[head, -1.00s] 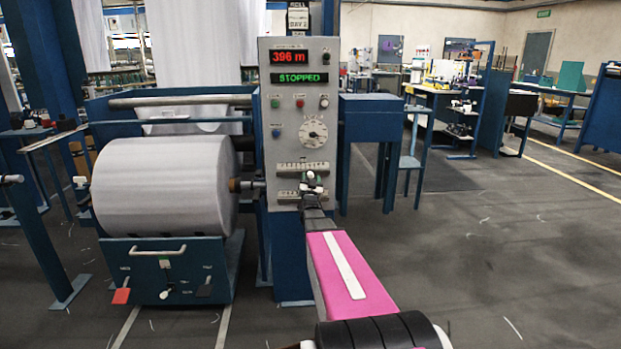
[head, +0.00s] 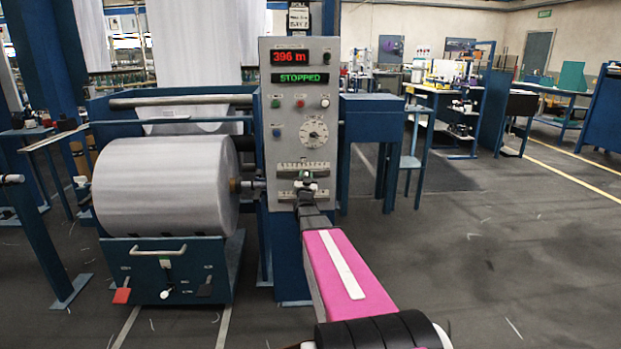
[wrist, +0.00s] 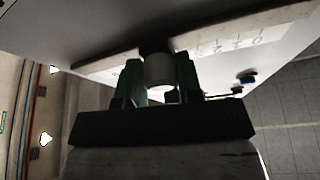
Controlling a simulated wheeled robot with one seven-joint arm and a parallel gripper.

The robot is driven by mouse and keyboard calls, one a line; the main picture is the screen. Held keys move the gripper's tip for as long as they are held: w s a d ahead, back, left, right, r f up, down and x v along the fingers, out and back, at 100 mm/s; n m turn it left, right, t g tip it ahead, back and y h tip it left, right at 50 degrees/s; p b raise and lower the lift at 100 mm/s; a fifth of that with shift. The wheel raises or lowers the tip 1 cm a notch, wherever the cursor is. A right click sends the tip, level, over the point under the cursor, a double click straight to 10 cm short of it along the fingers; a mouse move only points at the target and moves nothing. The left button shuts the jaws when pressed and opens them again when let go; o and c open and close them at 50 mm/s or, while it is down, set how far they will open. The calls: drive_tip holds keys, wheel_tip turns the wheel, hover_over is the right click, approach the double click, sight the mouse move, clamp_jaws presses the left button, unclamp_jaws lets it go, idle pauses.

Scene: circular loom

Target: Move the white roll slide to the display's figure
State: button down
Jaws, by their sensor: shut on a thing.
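The control panel (head: 267,104) stands beside the big white roll (head: 165,185). Its red display (head: 289,57) reads 396 m and the green line under it (head: 299,78) reads STOPPED. Two scale strips sit low on the panel, an upper one (head: 290,171) and a lower one (head: 285,196). My gripper (head: 306,184) is at these strips and hides part of them. In the wrist view my gripper (wrist: 160,92) is shut on a white knob, the white roll slide (wrist: 158,70), at its track on the panel. The slide's exact scale reading cannot be made out.
Buttons (head: 300,103) and a round dial (head: 314,133) sit above the strips. A blue cabinet (head: 369,108) stands right of the panel. A lever box (head: 168,268) is under the roll. The floor (head: 480,260) to the right is clear.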

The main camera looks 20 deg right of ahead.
drive_tip(key=shift+w+a, duration=0.25)
drive_tip(key=shift+a, duration=0.6)
drive_tip(key=shift+w+a, duration=0.25)
drive_tip(key=shift+a, duration=0.6)
drive_tip(key=c, duration=0.8)
unclamp_jaws()
drive_tip(key=v, duration=1)
drive_tip(key=shift+s+a, duration=0.2)
drive_tip(key=shift+s, duration=0.15)
drive_tip(key=shift+f, duration=0.15)
